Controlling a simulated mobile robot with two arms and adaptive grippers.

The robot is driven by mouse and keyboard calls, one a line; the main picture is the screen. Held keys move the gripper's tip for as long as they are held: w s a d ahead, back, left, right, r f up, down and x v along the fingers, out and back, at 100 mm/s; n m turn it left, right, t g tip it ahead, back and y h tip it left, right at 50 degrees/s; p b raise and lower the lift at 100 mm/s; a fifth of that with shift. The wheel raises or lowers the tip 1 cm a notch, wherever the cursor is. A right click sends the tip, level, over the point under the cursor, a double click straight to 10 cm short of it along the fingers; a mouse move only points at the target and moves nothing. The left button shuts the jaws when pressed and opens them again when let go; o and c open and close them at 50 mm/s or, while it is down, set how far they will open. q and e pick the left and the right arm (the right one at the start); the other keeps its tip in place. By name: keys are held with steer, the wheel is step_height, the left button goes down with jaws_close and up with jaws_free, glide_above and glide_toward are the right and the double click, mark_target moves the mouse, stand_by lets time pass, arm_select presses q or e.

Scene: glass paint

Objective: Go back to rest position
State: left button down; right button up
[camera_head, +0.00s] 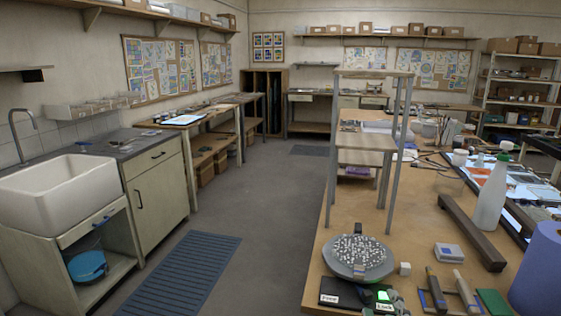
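Neither of my grippers nor my arms can be made out in the head view. A wooden workbench (405,222) fills the right side. On its near left part stands a round grey turntable (358,274) with a white-speckled disc on top. Below it is a dark box with a "Free" label (330,298) and a lit green "Lock" button (384,296).
A two-tier shelf stand (365,143), white bottle (490,196), dark bar (470,231), small hand tools (450,290) and purple roll (541,268) crowd the bench. A white sink (65,190) stands left. The grey floor (265,215) between is open, with a blue-grey mat (183,272).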

steer(key=s+d+f+m+g, duration=0.1)
steer(key=s+f+m+g, duration=0.6)
steer(key=s+f, duration=0.65)
steer(key=s+a+f+m+g+y, duration=0.1)
steer(key=s+f+m+g, duration=0.1)
steer(key=s+f+g, duration=0.3)
steer(key=s+a+f+m+g, duration=0.1)
steer(key=s+f+m, duration=0.2)
steer(key=s, duration=0.5)
step_height(320, 180, down, 27)
steer(key=s+g, duration=0.1)
steer(key=s+d+f+g, duration=0.1)
steer(key=s+d+f, duration=0.1)
steer(key=s+f, duration=1.3)
steer(key=shift+s+d+f+n+g, duration=0.2)
steer(key=shift+s+d+n+g, duration=0.15)
steer(key=shift+s, duration=0.5)
